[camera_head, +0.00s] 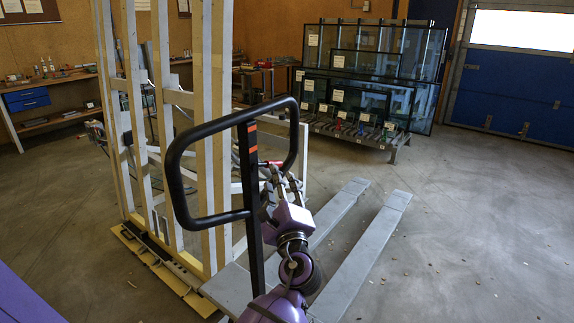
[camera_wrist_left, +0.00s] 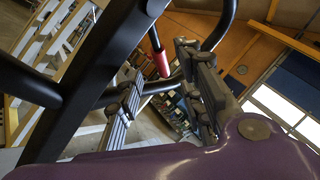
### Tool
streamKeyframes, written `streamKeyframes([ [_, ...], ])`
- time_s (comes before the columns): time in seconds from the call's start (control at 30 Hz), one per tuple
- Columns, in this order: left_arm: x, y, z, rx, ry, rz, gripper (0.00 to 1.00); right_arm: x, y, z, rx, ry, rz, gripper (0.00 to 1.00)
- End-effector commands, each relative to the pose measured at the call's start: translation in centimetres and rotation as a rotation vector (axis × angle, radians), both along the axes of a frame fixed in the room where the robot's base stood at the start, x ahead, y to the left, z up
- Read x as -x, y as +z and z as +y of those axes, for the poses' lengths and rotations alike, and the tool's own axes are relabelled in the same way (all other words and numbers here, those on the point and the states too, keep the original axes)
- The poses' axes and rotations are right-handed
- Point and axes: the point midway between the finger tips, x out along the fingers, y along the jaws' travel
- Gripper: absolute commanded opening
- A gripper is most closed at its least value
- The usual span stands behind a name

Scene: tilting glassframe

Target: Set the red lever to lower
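The red lever (camera_head: 275,163) shows as a small red tip on the pallet jack's black handle (camera_head: 183,204), just above my left gripper in the head view. In the left wrist view the red lever (camera_wrist_left: 161,62) hangs on a dark rod beside the black handle bar. My left gripper (camera_head: 279,178) is open at the handle's right side. In the left wrist view its two grey fingers stand apart, with the red lever seen between their tips. I cannot tell whether a finger touches it. My right gripper is not in view.
The pallet jack's two grey forks (camera_head: 365,256) stretch out along the floor. A tall wooden glass frame (camera_head: 211,130) stands close on the left. A rack of glass panes (camera_head: 370,75) stands at the back. The floor on the right is free.

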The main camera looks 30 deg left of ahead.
Motion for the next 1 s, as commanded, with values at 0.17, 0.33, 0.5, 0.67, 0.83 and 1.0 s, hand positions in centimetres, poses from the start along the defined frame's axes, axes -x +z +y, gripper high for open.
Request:
streamKeyframes([
  [0.17,-1.4,1.0,1.5,-0.008,0.006,-0.002,0.35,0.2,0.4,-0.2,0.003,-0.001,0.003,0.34],
  [0.33,-3.4,1.7,3.5,-0.006,0.003,-0.002,0.35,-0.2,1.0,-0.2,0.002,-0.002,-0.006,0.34],
  [0.5,-4.7,2.0,4.8,-0.005,0.003,-0.001,0.35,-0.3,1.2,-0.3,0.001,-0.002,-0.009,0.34],
  [0.67,-5.2,2.1,5.2,-0.003,0.001,-0.001,0.35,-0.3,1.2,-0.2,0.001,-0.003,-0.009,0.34],
  [0.83,-5.2,2.0,5.2,-0.002,0.001,-0.001,0.35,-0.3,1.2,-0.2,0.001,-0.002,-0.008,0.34],
  [1.0,-5.2,2.0,5.2,-0.002,0.001,-0.001,0.18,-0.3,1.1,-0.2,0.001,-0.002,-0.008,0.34],
])
